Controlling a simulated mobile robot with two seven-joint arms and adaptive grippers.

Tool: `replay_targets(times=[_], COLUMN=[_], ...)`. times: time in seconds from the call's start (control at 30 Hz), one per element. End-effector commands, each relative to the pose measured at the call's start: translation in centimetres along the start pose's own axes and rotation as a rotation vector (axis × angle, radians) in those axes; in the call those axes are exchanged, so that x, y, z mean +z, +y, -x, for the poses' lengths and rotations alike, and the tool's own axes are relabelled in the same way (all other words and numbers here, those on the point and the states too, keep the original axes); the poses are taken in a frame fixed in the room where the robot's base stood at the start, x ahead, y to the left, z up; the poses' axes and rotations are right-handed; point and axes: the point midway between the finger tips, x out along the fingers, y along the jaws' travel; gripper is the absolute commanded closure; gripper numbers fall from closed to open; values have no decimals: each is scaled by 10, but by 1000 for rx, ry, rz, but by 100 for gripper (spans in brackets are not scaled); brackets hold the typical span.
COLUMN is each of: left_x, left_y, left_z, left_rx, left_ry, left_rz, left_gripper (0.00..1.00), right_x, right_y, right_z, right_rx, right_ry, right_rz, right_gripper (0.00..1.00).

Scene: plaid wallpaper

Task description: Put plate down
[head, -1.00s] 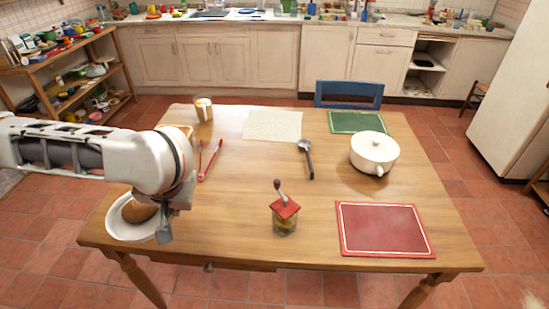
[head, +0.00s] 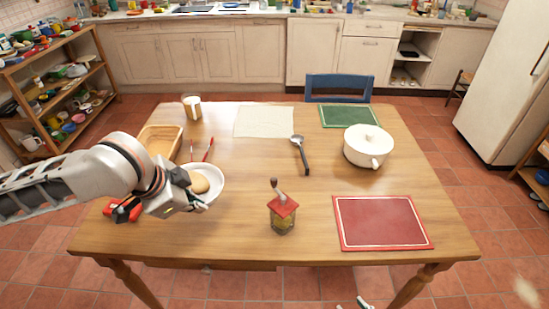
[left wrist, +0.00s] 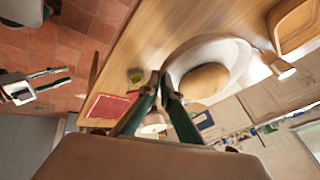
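A white plate (head: 214,190) with a round brown roll (head: 199,182) on it is at the left side of the wooden table. My left gripper (head: 190,203) is shut on the plate's near rim. In the left wrist view the fingertips (left wrist: 166,92) pinch the rim of the plate (left wrist: 235,60), with the roll (left wrist: 205,82) still in it. The plate seems raised above the table, but its height is hard to tell. My right gripper (left wrist: 56,78) is empty with its fingers apart, away from the table top; only its tips (head: 356,303) show at the bottom of the head view.
The front middle right of the pepper mill is clear.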

Motion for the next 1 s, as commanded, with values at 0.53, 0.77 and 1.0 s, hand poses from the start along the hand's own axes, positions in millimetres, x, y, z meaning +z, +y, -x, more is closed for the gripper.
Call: replay_targets(times=[0.53,0.77,1.0], left_x=[-8,-1,20], left_y=[-19,-13,4], left_z=[-8,-24,-76], left_rx=[122,127,128], left_ry=[103,101,101], left_rz=[-315,-317,-316], left_gripper=[100,100,100], right_x=[-3,-2,-5], right_y=[-4,-5,-9], right_z=[-1,-2,-6], right_rx=[0,-1,-11], right_ry=[4,7,25], right_rz=[-12,-12,-8], right_gripper=[66,66,66])
